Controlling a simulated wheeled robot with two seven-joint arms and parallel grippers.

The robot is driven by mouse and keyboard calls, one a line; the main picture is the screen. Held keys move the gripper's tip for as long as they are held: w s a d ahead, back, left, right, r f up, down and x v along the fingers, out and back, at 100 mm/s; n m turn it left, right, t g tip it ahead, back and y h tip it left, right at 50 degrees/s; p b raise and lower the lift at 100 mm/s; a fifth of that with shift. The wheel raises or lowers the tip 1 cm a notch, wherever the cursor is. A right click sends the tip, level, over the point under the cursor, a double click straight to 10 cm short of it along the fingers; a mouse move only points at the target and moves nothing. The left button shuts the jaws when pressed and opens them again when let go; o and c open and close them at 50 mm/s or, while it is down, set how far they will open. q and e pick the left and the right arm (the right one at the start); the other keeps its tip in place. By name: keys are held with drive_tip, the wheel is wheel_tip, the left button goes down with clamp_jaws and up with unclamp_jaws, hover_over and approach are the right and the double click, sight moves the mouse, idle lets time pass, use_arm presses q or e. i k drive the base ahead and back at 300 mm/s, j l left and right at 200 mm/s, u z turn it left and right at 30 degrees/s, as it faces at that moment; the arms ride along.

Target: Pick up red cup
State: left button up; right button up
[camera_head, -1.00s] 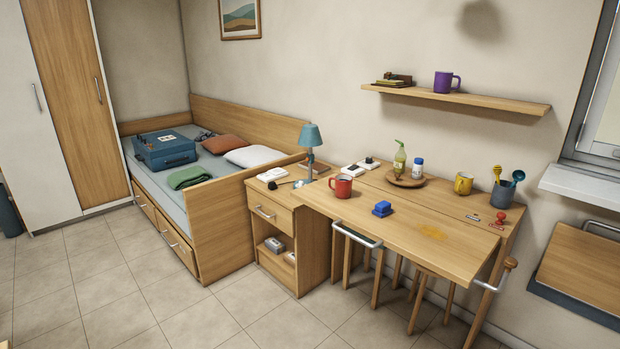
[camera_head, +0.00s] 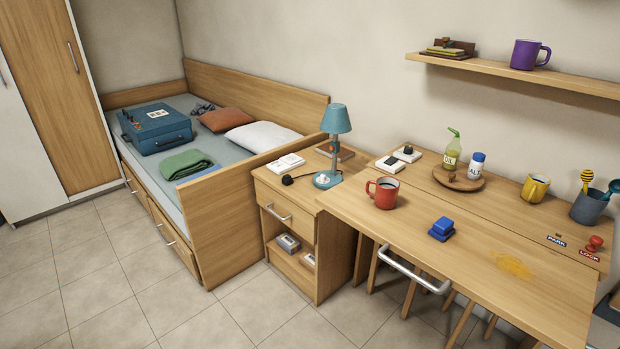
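The red cup (camera_head: 383,193) stands upright on the left end of the wooden table (camera_head: 425,258), close to the nightstand. Its handle points left, and it holds something dark. Nothing touches it. Neither of my grippers shows in the head view.
A blue block (camera_head: 441,229) lies right of the cup. Behind are a round tray (camera_head: 478,184) with bottles, a yellow mug (camera_head: 535,188) and a white box (camera_head: 390,165). A blue lamp (camera_head: 335,140) stands on the nightstand (camera_head: 288,228). A metal rail (camera_head: 413,274) runs along the table's front. The floor before it is clear.

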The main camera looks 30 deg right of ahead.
sight(386, 189)
drive_tip(key=i+j+z, duration=0.15)
drive_tip(key=i, duration=0.25)
drive_tip(key=i+j+z, duration=0.15)
drive_tip(key=i, duration=0.25)
drive_tip(key=i+j+z, duration=0.2)
drive_tip(key=i, duration=0.2)
